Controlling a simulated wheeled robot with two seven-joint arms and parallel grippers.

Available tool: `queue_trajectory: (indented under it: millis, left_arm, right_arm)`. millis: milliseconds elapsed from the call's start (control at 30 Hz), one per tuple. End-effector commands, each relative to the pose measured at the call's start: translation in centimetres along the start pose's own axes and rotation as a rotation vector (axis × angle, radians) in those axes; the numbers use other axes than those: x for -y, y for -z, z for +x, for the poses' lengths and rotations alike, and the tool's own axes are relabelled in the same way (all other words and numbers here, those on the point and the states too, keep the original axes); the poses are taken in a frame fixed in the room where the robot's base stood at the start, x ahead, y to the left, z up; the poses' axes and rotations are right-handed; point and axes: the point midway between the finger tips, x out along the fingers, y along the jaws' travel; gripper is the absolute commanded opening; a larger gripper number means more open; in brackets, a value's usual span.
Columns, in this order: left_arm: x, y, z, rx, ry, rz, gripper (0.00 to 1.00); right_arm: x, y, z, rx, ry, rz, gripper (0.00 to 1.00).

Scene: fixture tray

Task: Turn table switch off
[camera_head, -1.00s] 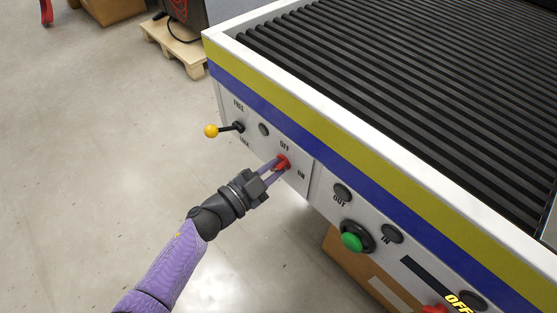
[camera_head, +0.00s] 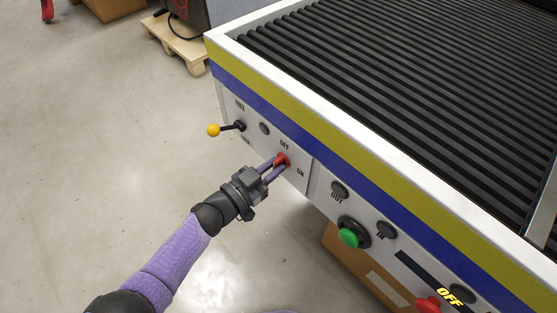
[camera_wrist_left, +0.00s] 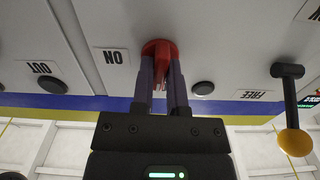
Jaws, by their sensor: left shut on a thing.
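The red table switch (camera_head: 282,160) is on the grey side panel of the roller table (camera_head: 262,149), between the OFF and ON labels. My left gripper (camera_head: 275,163) is shut on the switch, with one purple finger on each side of it. In the left wrist view the red switch (camera_wrist_left: 160,50) shows between the two fingers (camera_wrist_left: 161,72), and the ON label is to its left. The OFF label is not visible in that view. My right gripper is not in view.
A lever with a yellow knob (camera_head: 213,130) sticks out left of the switch, by a FREE label. A dark button (camera_head: 264,128) is between them. A pallet (camera_head: 178,42) stands behind.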

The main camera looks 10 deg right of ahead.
Motion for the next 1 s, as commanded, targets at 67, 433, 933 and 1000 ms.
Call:
queue_trajectory:
  millis: [67, 433, 933, 1000]
  left_arm:
    - [0.0, 0.0, 0.0, 0.001, 0.000, -0.006, 0.00]
    - [0.0, 0.0, 0.0, 0.000, 0.000, -0.052, 0.50]
    - [0.0, 0.2, -4.1, 0.000, 0.000, -0.051, 0.50]
    - [0.0, 0.2, -4.7, 0.000, 0.000, -0.050, 0.50]
  right_arm:
    - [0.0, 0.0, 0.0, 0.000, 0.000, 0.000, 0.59]
    - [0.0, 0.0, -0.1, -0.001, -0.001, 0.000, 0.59]
    - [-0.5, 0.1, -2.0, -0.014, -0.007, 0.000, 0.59]
    - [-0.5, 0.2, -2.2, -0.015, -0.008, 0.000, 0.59]
